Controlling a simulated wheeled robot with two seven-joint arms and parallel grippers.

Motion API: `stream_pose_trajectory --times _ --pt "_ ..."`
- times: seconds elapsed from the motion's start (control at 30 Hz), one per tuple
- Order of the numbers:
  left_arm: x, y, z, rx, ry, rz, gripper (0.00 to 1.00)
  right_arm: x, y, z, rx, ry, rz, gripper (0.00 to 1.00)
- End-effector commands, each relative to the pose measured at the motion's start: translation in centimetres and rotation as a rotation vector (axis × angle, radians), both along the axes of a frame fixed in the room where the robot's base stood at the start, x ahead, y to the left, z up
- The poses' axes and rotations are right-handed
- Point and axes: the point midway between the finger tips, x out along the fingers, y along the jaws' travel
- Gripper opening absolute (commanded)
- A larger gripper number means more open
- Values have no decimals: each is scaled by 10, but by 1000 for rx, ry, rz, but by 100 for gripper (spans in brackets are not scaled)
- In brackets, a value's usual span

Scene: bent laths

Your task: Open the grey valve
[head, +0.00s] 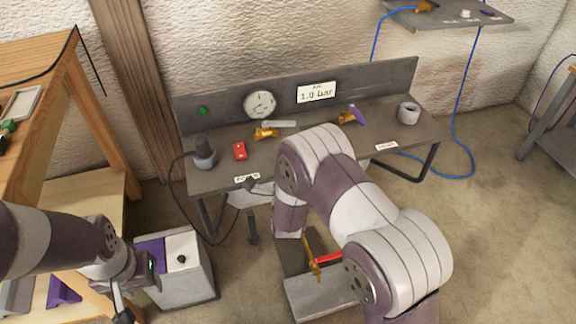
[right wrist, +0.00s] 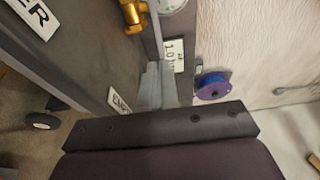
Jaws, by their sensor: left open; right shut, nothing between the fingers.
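The grey valve (head: 267,132) is a brass fitting with a flat grey lever, on the dark bench below the round gauge. The lever points right, roughly along the bench. A brass fitting (right wrist: 132,14) shows at the top of the right wrist view; I cannot tell its lever there. My right gripper (right wrist: 153,72) is shut and empty, its grey fingers over the bench area and apart from that fitting. In the head view my right arm hides it. My left gripper (head: 128,292) is open and empty, low at the left beside a grey-white box.
The pressure gauge (head: 259,105) and "1.0 bar" sign (head: 316,92) are at the back. A wooden shelf (head: 60,90) stands left.

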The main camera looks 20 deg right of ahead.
Motion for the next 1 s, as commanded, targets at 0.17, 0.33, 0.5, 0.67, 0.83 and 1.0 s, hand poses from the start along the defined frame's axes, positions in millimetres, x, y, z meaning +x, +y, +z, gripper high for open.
stream_pose_trajectory --times 0.17,0.33,0.5,0.67,0.83,1.0 --pt "0 0 -10 0 0 0 45 37 -10 -2 0 -2 -1 0" --pt "0 0 -16 0 0 0 45 61 -16 -2 -2 0 0 0" --pt "0 0 -17 0 0 0 45 72 -18 -1 -2 1 1 0" --pt "0 0 -17 0 0 0 45 74 -18 0 -1 2 1 0" --pt "0 0 -17 0 0 0 45 74 -19 -1 -1 2 1 0" --pt "0 0 -39 0 0 0 45 84 -29 -7 -1 -2 -2 0"
